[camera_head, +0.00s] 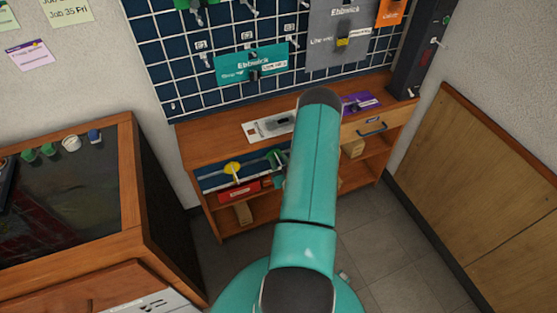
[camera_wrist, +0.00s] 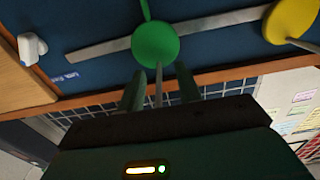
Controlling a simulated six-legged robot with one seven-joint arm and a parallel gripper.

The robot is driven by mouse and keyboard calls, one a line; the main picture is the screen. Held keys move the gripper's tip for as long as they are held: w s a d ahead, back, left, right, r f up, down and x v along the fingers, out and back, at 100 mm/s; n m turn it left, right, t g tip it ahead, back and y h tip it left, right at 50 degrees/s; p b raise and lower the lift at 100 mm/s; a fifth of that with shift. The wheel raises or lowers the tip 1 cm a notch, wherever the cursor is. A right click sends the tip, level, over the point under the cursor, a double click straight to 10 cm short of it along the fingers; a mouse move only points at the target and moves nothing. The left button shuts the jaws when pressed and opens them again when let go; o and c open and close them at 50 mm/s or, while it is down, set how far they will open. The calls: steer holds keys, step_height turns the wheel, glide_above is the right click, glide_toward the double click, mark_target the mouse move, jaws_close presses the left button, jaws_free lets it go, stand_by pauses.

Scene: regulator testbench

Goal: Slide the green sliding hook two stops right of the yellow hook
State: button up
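The green sliding hook (camera_wrist: 155,44) has a round green disc and a thin grey stem, and sits on a grey rail (camera_wrist: 100,46) on a dark blue panel. In the head view the green hook (camera_head: 274,157) shows just left of my arm, partly hidden. The yellow hook (camera_wrist: 291,19) is on the same rail; in the head view it (camera_head: 232,168) is left of the green one. My gripper (camera_wrist: 160,73) has its two fingers apart, one on each side of the green hook's stem; I cannot tell whether they touch it. In the head view my arm hides most of the gripper.
A white knob-like piece (camera_wrist: 32,48) is on the panel beyond the rail's end. The wooden bench (camera_head: 205,146) has a red box (camera_head: 240,190) on the shelf below the rail. A dark-topped cabinet (camera_head: 140,215) stands at left. Open floor lies right of my arm.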

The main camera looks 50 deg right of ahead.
steer(key=v, duration=1.3)
steer(key=shift+s, duration=0.2)
steer(key=shift+s+a, duration=0.1)
